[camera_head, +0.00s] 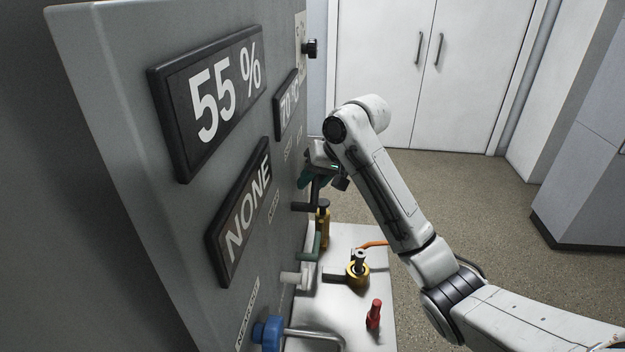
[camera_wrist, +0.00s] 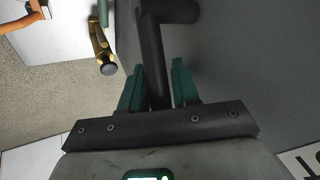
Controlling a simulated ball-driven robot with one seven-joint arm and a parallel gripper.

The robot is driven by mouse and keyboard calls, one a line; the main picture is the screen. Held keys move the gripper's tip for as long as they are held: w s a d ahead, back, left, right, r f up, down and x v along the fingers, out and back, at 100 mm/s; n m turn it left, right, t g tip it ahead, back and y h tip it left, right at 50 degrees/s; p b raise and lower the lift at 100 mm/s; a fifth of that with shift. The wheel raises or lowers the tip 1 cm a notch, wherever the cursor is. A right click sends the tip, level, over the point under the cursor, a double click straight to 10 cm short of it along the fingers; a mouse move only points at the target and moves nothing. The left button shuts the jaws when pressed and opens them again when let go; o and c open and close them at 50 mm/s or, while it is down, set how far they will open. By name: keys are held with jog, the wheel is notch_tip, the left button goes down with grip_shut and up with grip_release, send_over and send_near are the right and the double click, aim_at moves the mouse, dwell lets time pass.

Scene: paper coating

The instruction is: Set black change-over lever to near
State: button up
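The black change-over lever (camera_wrist: 152,50) shows large in the wrist view, its bar running from a thick black pivot (camera_wrist: 182,11) down between my green fingertips. My gripper (camera_wrist: 158,66) is open around the bar, with a finger on each side. A narrow gap shows on the right side; on the left the finger is very close, and contact cannot be told. In the head view the black lever (camera_head: 303,207) sticks out of the grey panel, and my gripper (camera_head: 314,180) is at it, partly hidden by my wrist.
Below the lever, a green handle (camera_head: 311,248), a white knob (camera_head: 291,277) and a blue knob (camera_head: 268,332) stick out of the panel. A brass fitting (camera_head: 358,273) and a red-topped part (camera_head: 374,314) stand on the white shelf (camera_head: 345,300). The floor to the right is clear.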

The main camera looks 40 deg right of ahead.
grip_shut()
dwell(0.3)
jog(key=shift+a, duration=0.1)
